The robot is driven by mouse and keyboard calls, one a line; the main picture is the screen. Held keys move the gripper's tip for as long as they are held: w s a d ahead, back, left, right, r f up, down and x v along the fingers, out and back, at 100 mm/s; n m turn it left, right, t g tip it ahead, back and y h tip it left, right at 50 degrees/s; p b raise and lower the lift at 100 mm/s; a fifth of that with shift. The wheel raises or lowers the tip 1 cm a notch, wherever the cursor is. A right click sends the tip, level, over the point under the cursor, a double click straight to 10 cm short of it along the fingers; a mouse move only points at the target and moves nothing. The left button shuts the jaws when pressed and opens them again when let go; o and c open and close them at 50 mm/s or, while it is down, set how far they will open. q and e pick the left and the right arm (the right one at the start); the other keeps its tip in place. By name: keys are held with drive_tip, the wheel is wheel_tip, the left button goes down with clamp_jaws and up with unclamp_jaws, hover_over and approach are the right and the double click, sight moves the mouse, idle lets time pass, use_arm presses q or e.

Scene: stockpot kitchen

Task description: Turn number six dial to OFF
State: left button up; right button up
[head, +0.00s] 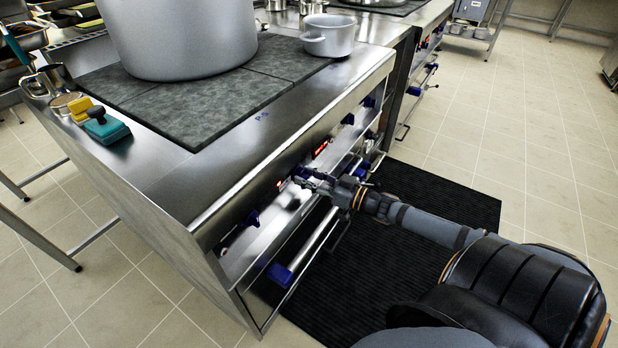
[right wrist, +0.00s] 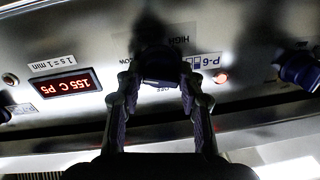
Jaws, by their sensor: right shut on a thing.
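The number six dial (right wrist: 160,66) is a dark blue knob on the steel front panel, centred in the right wrist view, with a "P-6" label (right wrist: 205,61) beside it. "HIGH" shows above it and the lower marking is partly covered. My right gripper (head: 302,178) reaches the stove front from the right in the head view. In the right wrist view its two fingers (right wrist: 159,88) are shut on the dial, one on each side. The dial's pointer direction cannot be told. In the head view the gripper hides this dial. My left gripper is not in view.
Other blue dials (head: 252,217) line the panel, with a red display (right wrist: 66,84) beside the held one. An oven handle (head: 290,268) runs below. A large pot (head: 180,40) and small pot (head: 330,36) stand on top. A black mat (head: 440,195) covers the floor.

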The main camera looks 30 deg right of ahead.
drive_tip(key=n+p, duration=0.2)
drive_tip(key=n, duration=0.3)
drive_tip(key=shift+r+p, duration=0.2)
drive_tip(key=shift+p, duration=0.1)
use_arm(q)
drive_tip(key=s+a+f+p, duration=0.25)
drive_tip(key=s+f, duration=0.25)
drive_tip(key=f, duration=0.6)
use_arm(e)
drive_tip(key=n, duration=0.3)
drive_tip(key=shift+r+h, duration=0.1)
drive_tip(key=shift+h, duration=0.3)
drive_tip(key=n+p, duration=0.4)
drive_tip(key=n, duration=0.3)
drive_tip(key=shift+h, duration=0.3)
drive_tip(key=n+p, duration=0.1)
drive_tip(key=n, duration=0.1)
drive_tip(key=shift+n, duration=0.3)
use_arm(q)
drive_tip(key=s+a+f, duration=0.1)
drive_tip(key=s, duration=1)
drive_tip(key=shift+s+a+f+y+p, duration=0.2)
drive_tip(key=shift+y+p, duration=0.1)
drive_tip(key=shift+p, duration=0.1)
use_arm(e)
drive_tip(key=shift+n+h, duration=0.3)
drive_tip(key=shift+n, duration=1.2)
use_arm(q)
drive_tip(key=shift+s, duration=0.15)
